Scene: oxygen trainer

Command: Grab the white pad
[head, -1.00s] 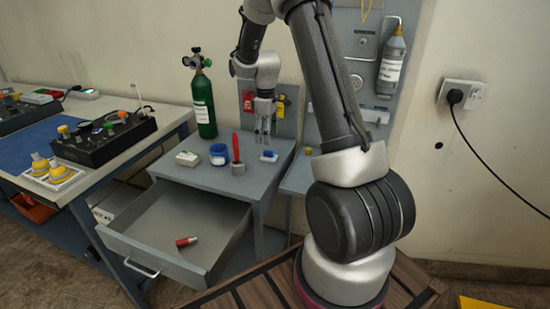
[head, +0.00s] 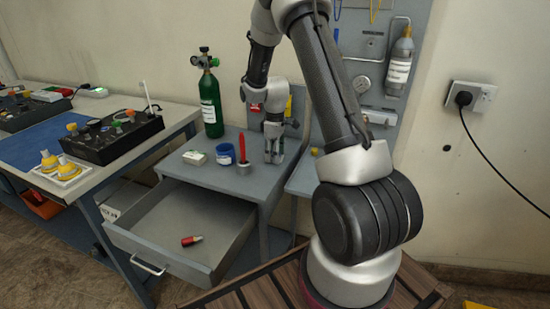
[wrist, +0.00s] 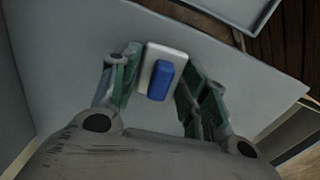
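The white pad (wrist: 150,58) lies on the grey table top (wrist: 75,45) in the wrist view, with a blue block (wrist: 161,80) on it. My gripper (wrist: 164,62) is open, with one finger on each side of the pad. The left finger is very close to the pad's edge and a gap shows at the right finger. In the head view my gripper (head: 274,159) points down at the right part of the small table and hides the pad.
Left of my gripper stand a red-handled tool (head: 243,160), a blue jar (head: 222,154), a small white box (head: 195,158) and a green cylinder (head: 210,105). An open drawer (head: 165,262) below holds a red item (head: 191,240). The wall panel (head: 380,60) stands behind.

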